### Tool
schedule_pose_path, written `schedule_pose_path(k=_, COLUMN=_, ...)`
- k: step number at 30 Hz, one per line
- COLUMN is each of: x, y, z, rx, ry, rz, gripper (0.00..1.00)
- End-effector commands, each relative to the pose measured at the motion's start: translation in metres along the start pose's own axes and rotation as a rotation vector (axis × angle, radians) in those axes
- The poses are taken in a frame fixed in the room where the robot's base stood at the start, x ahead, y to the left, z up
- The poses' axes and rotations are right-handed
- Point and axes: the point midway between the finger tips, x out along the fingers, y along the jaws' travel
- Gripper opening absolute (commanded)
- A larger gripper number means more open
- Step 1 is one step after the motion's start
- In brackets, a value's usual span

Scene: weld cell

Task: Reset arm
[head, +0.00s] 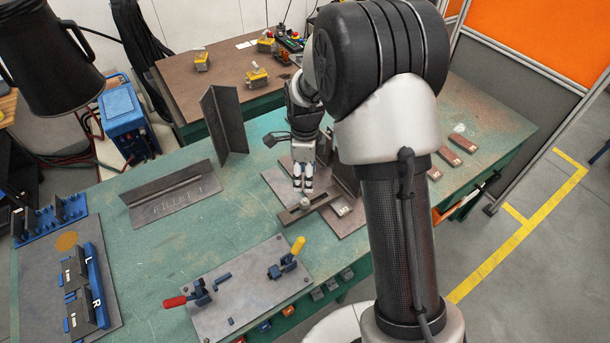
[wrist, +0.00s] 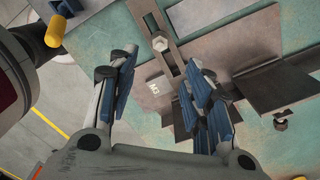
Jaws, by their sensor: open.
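My gripper (head: 303,178) points down over the right-middle part of the green workbench (head: 150,258). In the wrist view my gripper (wrist: 165,75) is open, with its two blue-padded fingers apart and nothing between them. Beyond the fingertips is a slotted metal bar with a hex bolt (wrist: 160,43), which also shows in the head view (head: 305,202) just below the gripper. My arm hides part of the bench's right side.
A clamp plate (head: 245,292) with red and yellow handles is at the front. A plate marked FILLET 1 (head: 170,198) and an upright angle piece (head: 224,125) stand to the left. Blue L and R holders (head: 90,285) are at far left. Several brown blocks (head: 462,143) lie at right.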

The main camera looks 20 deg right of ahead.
Motion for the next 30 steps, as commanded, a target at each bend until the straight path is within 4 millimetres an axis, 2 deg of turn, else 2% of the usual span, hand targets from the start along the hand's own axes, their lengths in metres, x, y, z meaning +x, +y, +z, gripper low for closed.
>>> schedule_pose_path(k=8, x=0.000, y=0.000, z=0.000, rx=-0.002, ry=0.000, rz=-0.001, gripper=0.46)
schedule_pose_path(k=11, x=-0.011, y=0.002, z=-0.001, rx=-0.037, ry=-0.004, rz=-0.011, gripper=0.46)
schedule_pose_path(k=14, x=-0.041, y=0.011, z=-0.004, rx=-0.147, ry=-0.012, rz=-0.037, gripper=0.46)
schedule_pose_path(k=17, x=-0.083, y=0.029, z=-0.011, rx=-0.332, ry=-0.017, rz=-0.081, gripper=0.46)
schedule_pose_path(k=21, x=-0.139, y=0.067, z=-0.026, rx=-0.633, ry=-0.009, rz=-0.147, gripper=0.46)
schedule_pose_path(k=24, x=-0.170, y=0.098, z=-0.039, rx=-0.849, ry=0.009, rz=-0.194, gripper=0.46)
schedule_pose_path(k=30, x=-0.211, y=0.164, z=-0.065, rx=-1.277, ry=0.078, rz=-0.288, gripper=0.46)
